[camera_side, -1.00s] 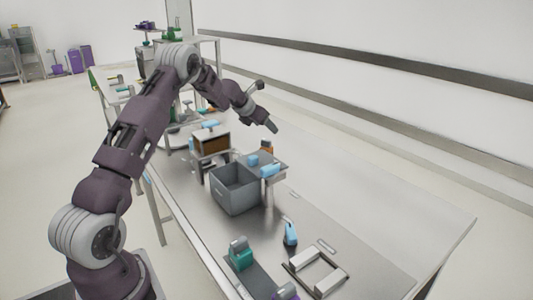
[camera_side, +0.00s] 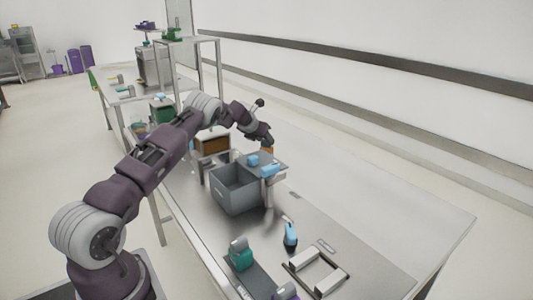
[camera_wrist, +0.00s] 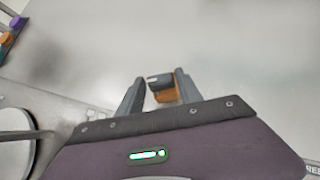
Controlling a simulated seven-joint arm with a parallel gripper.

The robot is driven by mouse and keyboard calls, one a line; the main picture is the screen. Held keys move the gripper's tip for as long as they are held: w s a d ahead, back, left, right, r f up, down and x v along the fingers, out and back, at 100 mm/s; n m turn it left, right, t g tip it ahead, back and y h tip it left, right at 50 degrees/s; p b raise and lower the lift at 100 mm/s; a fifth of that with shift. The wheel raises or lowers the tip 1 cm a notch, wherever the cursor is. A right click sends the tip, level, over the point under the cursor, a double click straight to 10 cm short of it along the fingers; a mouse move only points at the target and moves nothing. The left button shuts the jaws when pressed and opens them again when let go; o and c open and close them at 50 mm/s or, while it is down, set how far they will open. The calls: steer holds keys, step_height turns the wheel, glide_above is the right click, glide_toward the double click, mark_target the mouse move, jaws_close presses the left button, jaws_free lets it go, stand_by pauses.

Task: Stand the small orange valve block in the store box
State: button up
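The small orange valve block (camera_wrist: 165,94), with a grey top part, lies between the two fingers of my gripper (camera_wrist: 159,76) in the wrist view. The fingers are open. A gap shows between the left finger and the block; the right finger is close beside it, and I cannot tell whether it touches. In the side view a bit of the orange block (camera_side: 268,150) shows just under my gripper (camera_side: 267,143), behind the raised grey plate. An open grey box (camera_side: 234,199), likely the store box, stands on the table nearer the camera. Its visible inside looks empty.
The raised grey plate (camera_side: 277,159) bearing blue parts (camera_side: 270,170) stands against the box's far side. A brown-fronted box (camera_side: 213,145) stands to its left. A teal block (camera_side: 240,257), a blue part (camera_side: 290,234) and a frame (camera_side: 316,272) lie in front. The table's right side is clear.

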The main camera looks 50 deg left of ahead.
mark_target(264, 148)
jaws_close()
steer(key=shift+r, duration=0.1)
step_height(264, 148, up, 9)
steer(key=s+d+r+m+h, duration=0.3)
steer(key=s+d+r+m, duration=0.3)
steer(key=s, duration=0.6)
steer(key=s+d+r+m+h, duration=0.3)
steer(key=s+d+r+h, duration=0.15)
steer(key=s+d, duration=0.55)
steer(key=shift+y, duration=0.25)
steer(key=f, duration=0.6)
steer(key=s+f, duration=0.1)
steer(key=f, duration=0.5)
steer(key=s+f, duration=0.1)
steer(key=f, duration=0.5)
steer(key=shift+s+a, duration=0.1)
steer(key=shift+s, duration=0.1)
